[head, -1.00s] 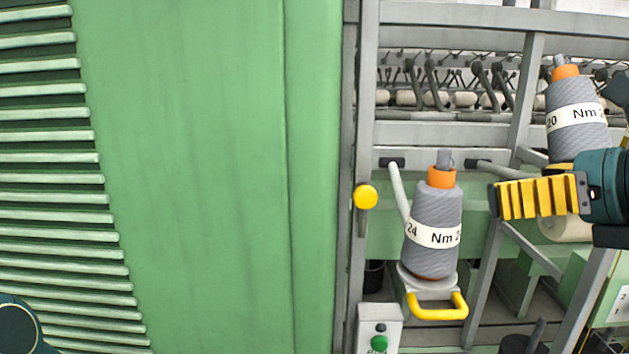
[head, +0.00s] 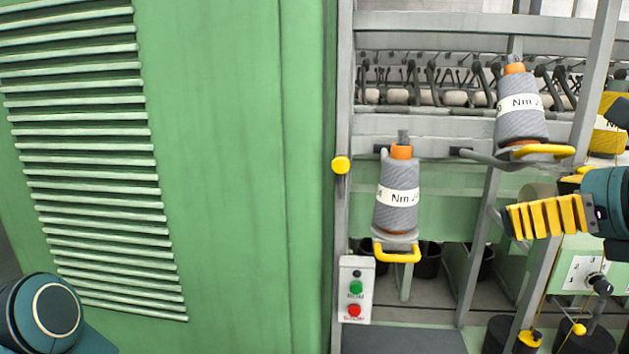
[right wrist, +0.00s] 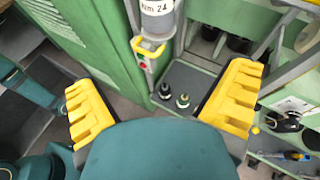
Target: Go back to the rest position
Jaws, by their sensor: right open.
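My right gripper (head: 545,216) reaches in from the right in the head view, with yellow ridged fingers. In the right wrist view its two fingers (right wrist: 160,100) are spread wide with nothing between them. A grey yarn bobbin (head: 397,195) with an orange top stands on a holder with a yellow handle, left of the gripper and apart from it. A second grey bobbin (head: 520,110) stands on another holder above the gripper. My left gripper is out of view; only a rounded part of my left arm (head: 45,312) shows at the lower left.
A green cabinet (head: 230,180) with a louvred panel fills the left. A grey frame post (head: 343,120) with a yellow knob (head: 341,165) stands beside it. A button box (head: 356,288) hangs below the near bobbin. A yellow bobbin (head: 607,135) shows at the right edge.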

